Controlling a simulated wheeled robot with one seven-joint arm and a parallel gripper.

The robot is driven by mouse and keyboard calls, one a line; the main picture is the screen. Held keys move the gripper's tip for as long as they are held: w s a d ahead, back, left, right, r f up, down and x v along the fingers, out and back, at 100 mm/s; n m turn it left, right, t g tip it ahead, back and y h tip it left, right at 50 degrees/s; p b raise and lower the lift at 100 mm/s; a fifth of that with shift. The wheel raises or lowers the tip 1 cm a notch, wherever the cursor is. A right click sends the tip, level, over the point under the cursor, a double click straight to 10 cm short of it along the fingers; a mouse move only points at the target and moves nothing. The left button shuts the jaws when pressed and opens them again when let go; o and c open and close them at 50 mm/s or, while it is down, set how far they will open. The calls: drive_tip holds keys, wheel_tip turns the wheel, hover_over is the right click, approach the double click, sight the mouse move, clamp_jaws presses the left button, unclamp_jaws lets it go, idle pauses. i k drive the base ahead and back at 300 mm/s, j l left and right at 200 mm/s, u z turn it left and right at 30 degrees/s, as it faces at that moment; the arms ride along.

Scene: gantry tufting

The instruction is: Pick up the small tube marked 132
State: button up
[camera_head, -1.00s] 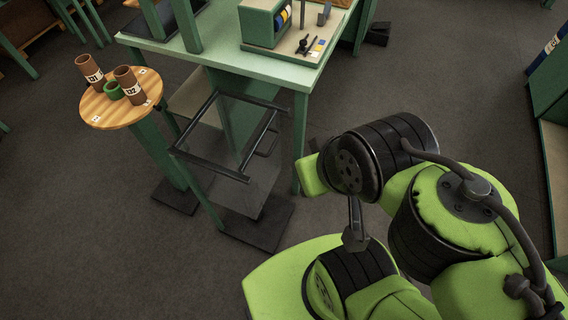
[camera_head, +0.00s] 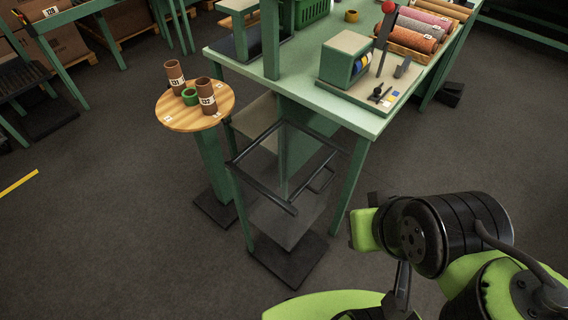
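The brown tube marked 132 (camera_head: 207,99) stands upright on a round wooden-topped stand (camera_head: 173,121) at the left in the head view. A second brown tube (camera_head: 177,78), whose label seems to read 131, stands behind it to the left. A short green ring or cup (camera_head: 190,97) sits between them. My folded green and black arm fills the lower right, well apart from the stand. I cannot make out my gripper's fingers.
A green table (camera_head: 345,111) stands right of the stand, carrying a boxy unit (camera_head: 347,60) and a tray of rolls (camera_head: 413,39). A dark-framed cart or rack (camera_head: 290,206) stands below its near corner. Open floor (camera_head: 110,230) lies at the lower left.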

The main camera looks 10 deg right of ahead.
sight(204, 86)
drive_tip(key=j, duration=0.75)
drive_tip(key=k+j+u, duration=0.1)
drive_tip(key=j, duration=0.6)
drive_tip(key=i+j, duration=0.15)
drive_tip(key=j, duration=0.2)
drive_tip(key=i+j, duration=0.35)
drive_tip(key=j, duration=0.3)
drive_tip(key=i+j, duration=0.2)
drive_tip(key=i+u, duration=0.15)
drive_tip(key=i, duration=0.8)
